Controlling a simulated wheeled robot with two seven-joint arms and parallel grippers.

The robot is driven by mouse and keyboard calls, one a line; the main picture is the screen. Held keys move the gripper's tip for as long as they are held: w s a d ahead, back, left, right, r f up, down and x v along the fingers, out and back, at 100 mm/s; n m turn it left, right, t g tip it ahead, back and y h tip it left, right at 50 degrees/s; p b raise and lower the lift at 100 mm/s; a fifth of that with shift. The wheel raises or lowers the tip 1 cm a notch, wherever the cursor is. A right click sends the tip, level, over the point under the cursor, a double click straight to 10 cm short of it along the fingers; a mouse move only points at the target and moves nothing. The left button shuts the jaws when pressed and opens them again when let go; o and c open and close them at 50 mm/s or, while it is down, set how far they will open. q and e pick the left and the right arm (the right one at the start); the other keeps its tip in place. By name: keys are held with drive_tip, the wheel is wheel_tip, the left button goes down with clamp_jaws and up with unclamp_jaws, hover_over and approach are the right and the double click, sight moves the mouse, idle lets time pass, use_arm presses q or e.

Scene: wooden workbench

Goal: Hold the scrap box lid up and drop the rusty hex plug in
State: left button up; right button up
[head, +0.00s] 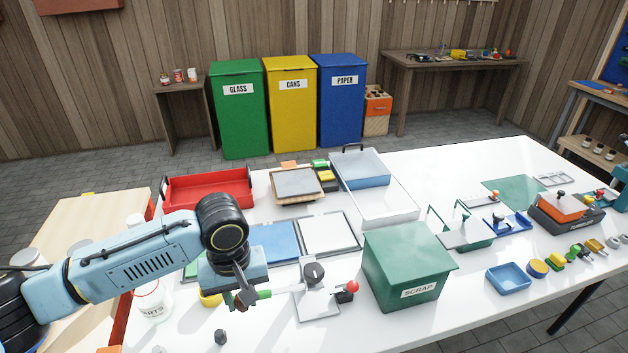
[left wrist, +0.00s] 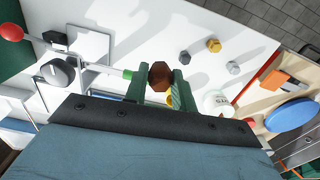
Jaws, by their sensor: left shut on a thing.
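The rusty hex plug (left wrist: 160,76) is brown and sits between the fingers of my left gripper (left wrist: 158,90) in the left wrist view. In the head view my left gripper (head: 241,298) is low over the front left of the white bench, shut on the plug, which shows there only as a small dark brown patch. The green scrap box (head: 405,285) stands to the right of the gripper, with a white SCRAP label on its front. Its green lid (head: 408,247) is down. My right gripper is not in view.
A grey fixture (head: 316,290) with a knob, a green-tipped bar and a red ball (head: 352,287) lies between my left gripper and the box. A dark hex piece (head: 220,337) stands near the front edge. A blue tray (head: 508,278) is right of the box.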

use_arm(q)
drive_tip(key=a+r+m, duration=0.4)
drive_tip(key=a+r, duration=0.1)
drive_tip(key=r, duration=0.5)
drive_tip(key=shift+a, duration=0.2)
drive_tip(key=shift+w, duration=0.15)
